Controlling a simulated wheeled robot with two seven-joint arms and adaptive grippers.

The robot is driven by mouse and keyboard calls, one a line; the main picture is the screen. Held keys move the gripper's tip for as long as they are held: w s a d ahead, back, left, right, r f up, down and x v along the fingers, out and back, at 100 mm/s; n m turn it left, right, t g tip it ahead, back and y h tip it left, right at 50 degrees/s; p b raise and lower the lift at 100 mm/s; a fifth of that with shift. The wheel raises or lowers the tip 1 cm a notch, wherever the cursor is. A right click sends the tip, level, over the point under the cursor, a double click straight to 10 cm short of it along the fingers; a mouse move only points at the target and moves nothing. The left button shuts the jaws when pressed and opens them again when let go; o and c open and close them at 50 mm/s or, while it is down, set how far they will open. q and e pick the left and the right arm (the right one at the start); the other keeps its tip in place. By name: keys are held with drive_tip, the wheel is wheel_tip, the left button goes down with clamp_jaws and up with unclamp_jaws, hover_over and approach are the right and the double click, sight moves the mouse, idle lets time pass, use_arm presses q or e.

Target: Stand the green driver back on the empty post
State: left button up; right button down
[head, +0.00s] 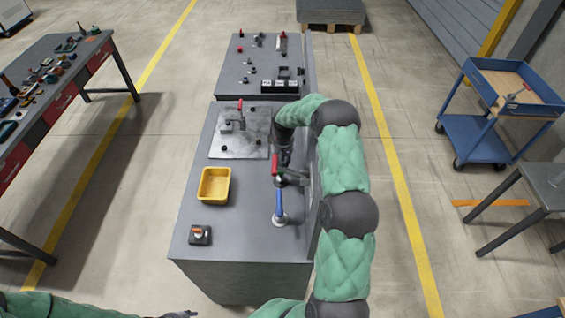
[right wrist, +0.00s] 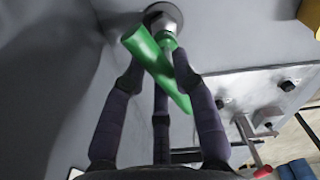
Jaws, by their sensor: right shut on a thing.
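In the right wrist view the green driver (right wrist: 150,55) lies slantwise between the dark fingers of my right gripper (right wrist: 162,85), which is shut on it. Just beyond it is a round grey base (right wrist: 163,17) with a green part in front of it; the driver partly hides this, and I cannot tell whether they touch. In the head view my right gripper (head: 284,172) points down at the bench's right side, beside a red handle (head: 275,168). A blue driver (head: 280,203) stands on a pale round base nearer the front. My left gripper (head: 180,314) shows only partly at the bottom edge.
A raised panel borders the bench's right side. The bench's front middle is clear.

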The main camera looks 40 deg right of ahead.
idle(0.3)
drive_tip(key=c, duration=0.9)
unclamp_jaws()
wheel_tip(320, 180, up, 12)
drive_tip(key=shift+d, duration=0.1)
